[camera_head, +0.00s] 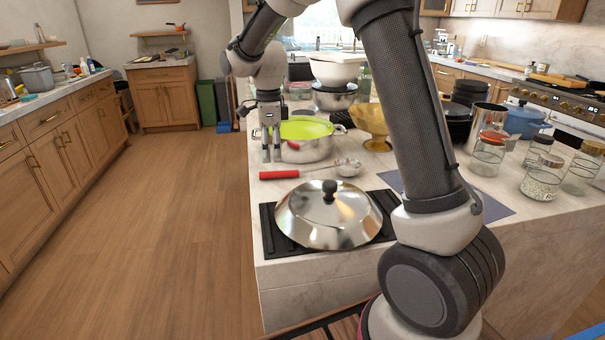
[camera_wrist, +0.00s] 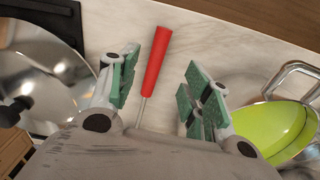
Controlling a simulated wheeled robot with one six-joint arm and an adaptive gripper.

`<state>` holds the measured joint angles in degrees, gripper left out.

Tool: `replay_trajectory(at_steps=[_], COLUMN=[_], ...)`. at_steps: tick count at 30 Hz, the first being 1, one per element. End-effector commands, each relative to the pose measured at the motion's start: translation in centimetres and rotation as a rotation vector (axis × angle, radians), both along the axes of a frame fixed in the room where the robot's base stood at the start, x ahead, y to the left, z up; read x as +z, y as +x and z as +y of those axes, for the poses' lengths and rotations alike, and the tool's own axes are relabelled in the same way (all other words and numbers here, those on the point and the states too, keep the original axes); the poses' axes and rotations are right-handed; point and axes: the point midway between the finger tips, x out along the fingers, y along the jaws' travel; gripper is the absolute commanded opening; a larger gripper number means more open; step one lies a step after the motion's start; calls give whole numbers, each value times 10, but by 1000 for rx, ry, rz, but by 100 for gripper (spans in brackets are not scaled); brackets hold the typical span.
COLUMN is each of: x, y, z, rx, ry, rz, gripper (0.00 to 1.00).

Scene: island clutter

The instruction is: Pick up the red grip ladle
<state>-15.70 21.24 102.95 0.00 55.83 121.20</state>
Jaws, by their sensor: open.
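The red grip ladle lies on the light stone island top, its red handle (camera_head: 280,174) toward the left edge and its metal bowl (camera_head: 348,167) to the right. In the wrist view the red handle (camera_wrist: 156,60) shows between the fingers, and the thin metal shaft runs down behind the gripper body; the bowl is hidden there. My gripper (camera_head: 271,158) points down above the handle area, in front of the steel pot. Its green-padded fingers (camera_wrist: 160,90) are spread apart on either side of the ladle, and nothing is held between them.
A domed steel lid (camera_head: 328,222) on a black burner plate lies nearer; it shows at left in the wrist view (camera_wrist: 40,100). A steel pot (camera_head: 308,149) with a lime green bowl (camera_head: 306,129) stands just behind. A gold bowl (camera_head: 372,122) and several glass jars (camera_head: 543,178) stand rightward.

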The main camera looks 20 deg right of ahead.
Motion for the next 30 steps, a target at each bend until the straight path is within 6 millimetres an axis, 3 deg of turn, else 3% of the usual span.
replay_trajectory(at_steps=[12,21,22,30], x=[-59,-66,-66,-66], y=[-4,-3,-3,-3], z=[5,4,4,4], rx=[3,3,3,3], ry=[0,0,0,0], rz=[2,-1,-1,0], gripper=[49,49,47,0])
